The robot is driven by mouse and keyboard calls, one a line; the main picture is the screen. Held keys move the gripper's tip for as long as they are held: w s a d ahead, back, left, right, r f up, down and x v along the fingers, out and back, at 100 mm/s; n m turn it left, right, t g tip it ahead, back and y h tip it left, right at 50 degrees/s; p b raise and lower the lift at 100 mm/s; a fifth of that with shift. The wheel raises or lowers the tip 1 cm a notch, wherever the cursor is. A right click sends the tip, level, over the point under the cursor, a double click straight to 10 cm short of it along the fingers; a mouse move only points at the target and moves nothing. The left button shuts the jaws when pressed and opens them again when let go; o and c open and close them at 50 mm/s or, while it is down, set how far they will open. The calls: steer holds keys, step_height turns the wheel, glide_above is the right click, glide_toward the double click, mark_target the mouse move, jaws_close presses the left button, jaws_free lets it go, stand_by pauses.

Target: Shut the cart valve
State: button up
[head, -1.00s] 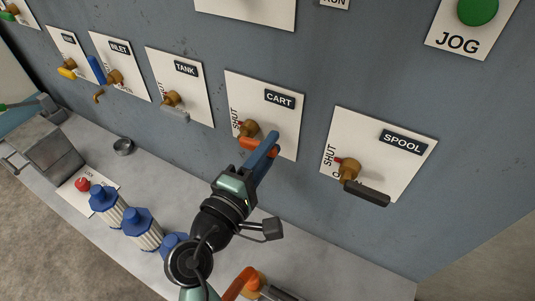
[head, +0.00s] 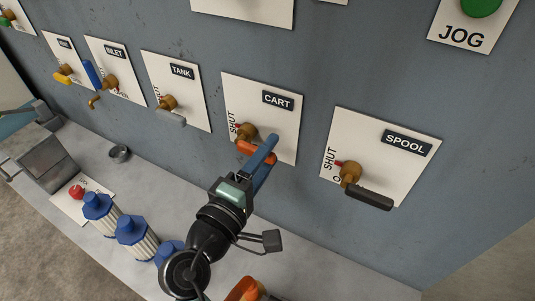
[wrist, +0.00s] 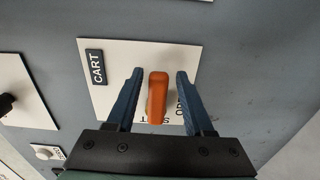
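The cart valve has a brass body (head: 246,132) and an orange handle (head: 248,148), mounted on a white plate (head: 285,118) labelled CART. A SHUT mark runs up the plate's left side in the head view. The handle points right and slightly down there, away from that mark. In the wrist view the orange handle (wrist: 157,95) stands between the blue fingers of my gripper (wrist: 158,80), with a visible gap on each side. My gripper (head: 266,152) is open around the handle. Its fingers cover the handle's far end in the head view.
The spool valve with a black handle (head: 368,196) is to the right. The tank valve with a grey handle (head: 171,117) is to the left, with more valves beyond. Blue-capped bottles (head: 131,230) and a small dark cup (head: 119,153) stand on the grey ledge below.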

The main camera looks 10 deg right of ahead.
steer(key=shift+s+a, duration=0.1)
steer(key=b+v, duration=0.2)
steer(key=v, duration=1)
steer(key=shift+s+a, duration=0.2)
steer(key=shift+s, duration=0.1)
steer(key=w+r+m+t+y+p, duration=0.1)
steer(key=w+r+m+t+y, duration=0.2)
steer(key=r, duration=0.6)
steer(key=w+r+m+t+y, duration=0.1)
steer(key=w+r+m+y, duration=0.15)
steer(key=w+r, duration=0.4)
steer(key=s+d+r+m+t+y, duration=0.1)
steer(key=s+r+t, duration=0.3)
steer(key=r, duration=0.9)
steer(key=s+d+r+m+t+y+p, duration=0.1)
steer(key=s+r+m+t+y, duration=0.3)
steer(key=r, duration=0.8)
steer(key=shift+s+d+r+t, duration=0.25)
steer(key=shift+s+r+t, duration=0.15)
steer(key=shift+s, duration=0.55)
